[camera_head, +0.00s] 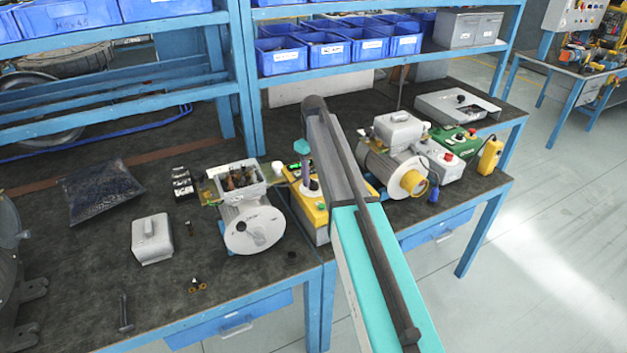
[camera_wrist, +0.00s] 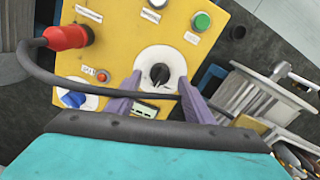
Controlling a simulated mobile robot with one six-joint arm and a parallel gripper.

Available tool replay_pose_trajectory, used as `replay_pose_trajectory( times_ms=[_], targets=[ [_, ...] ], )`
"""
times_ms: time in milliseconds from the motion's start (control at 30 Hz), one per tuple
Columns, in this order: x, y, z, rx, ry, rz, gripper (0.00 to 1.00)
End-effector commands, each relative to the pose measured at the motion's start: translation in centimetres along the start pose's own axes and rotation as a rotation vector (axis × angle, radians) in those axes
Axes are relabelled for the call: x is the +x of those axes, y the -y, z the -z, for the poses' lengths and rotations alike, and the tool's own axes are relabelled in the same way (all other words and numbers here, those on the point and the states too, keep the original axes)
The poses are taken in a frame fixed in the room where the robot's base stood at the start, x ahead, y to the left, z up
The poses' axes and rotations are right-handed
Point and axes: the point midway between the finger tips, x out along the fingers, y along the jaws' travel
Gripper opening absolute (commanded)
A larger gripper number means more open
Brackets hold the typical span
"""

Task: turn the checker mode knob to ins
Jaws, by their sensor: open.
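The checker is a yellow box (camera_head: 308,212) on the bench in the head view, largely hidden behind my arm. In the wrist view its yellow face (camera_wrist: 118,40) fills the middle. A black knob (camera_wrist: 160,73) on a round white dial, apparently the mode knob, sits there with its pointer roughly upright in the picture. The dial markings are too small to read. My gripper (camera_wrist: 160,82) is open, its purple fingers on either side of the dial. Contact with the knob cannot be told. A blue knob (camera_wrist: 73,99) on a white plate is left of the fingers.
A red plug (camera_wrist: 68,36) has a dark cable that loops across below the knob, by my fingers. Motor units (camera_head: 254,222) and (camera_head: 393,170) stand on either side of the checker.

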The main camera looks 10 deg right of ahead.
Motion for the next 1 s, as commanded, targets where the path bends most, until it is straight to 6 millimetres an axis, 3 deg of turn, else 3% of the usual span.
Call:
replay_pose_trajectory(
  times_ms=[700, 1000],
  targets=[
    [-9.2, 0.0, 0.1, -0.001, -0.001, -0.001, 0.47],
    [-11.4, 0.0, 0.0, -0.001, 0.0, 0.0, 0.47]
  ],
)
